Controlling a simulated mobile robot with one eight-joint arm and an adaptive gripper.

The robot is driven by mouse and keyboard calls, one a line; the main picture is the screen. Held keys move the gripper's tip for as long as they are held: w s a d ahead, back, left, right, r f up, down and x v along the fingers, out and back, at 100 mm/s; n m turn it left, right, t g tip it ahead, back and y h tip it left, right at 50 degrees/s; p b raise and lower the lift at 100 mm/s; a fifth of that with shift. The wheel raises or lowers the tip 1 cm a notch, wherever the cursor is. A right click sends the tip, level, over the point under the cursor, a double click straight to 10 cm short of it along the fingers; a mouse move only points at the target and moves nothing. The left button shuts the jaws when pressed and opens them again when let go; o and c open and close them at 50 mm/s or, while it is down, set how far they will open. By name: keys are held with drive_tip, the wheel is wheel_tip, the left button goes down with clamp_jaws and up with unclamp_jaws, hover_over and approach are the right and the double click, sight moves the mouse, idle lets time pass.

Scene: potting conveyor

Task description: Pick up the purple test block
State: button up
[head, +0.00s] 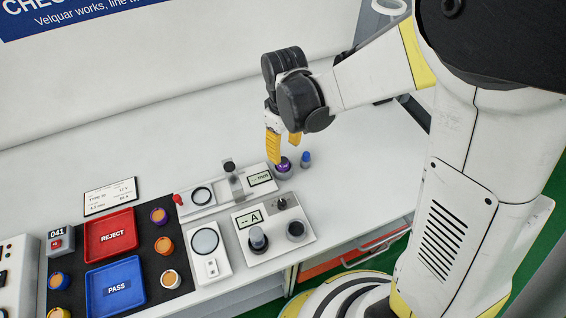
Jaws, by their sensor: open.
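The small dark purple block (283,165), which looks like the purple test block, stands on the white bench (345,172) behind the meter panel. My gripper (283,152) points down with its yellow fingers apart, just above or around the block's top. The fingers partly cover the block. I cannot tell whether they touch it.
A blue-topped piece (305,159) stands close to the right of the block. A gauge with a small display (260,179) is close on the left. The meter panel (273,226) is in front. A red REJECT tray (110,237) and a blue PASS tray (115,288) lie further left, near several orange-topped pieces.

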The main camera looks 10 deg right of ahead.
sight(283, 160)
drive_tip(key=f, duration=0.1)
drive_tip(key=f+b, duration=0.1)
drive_tip(key=f, duration=0.1)
drive_tip(key=f+b, duration=0.1)
drive_tip(key=f, duration=0.1)
drive_tip(key=shift+s+a+f, duration=0.2)
drive_tip(key=shift+a+f, duration=0.05)
drive_tip(key=shift+r, duration=0.1)
clamp_jaws()
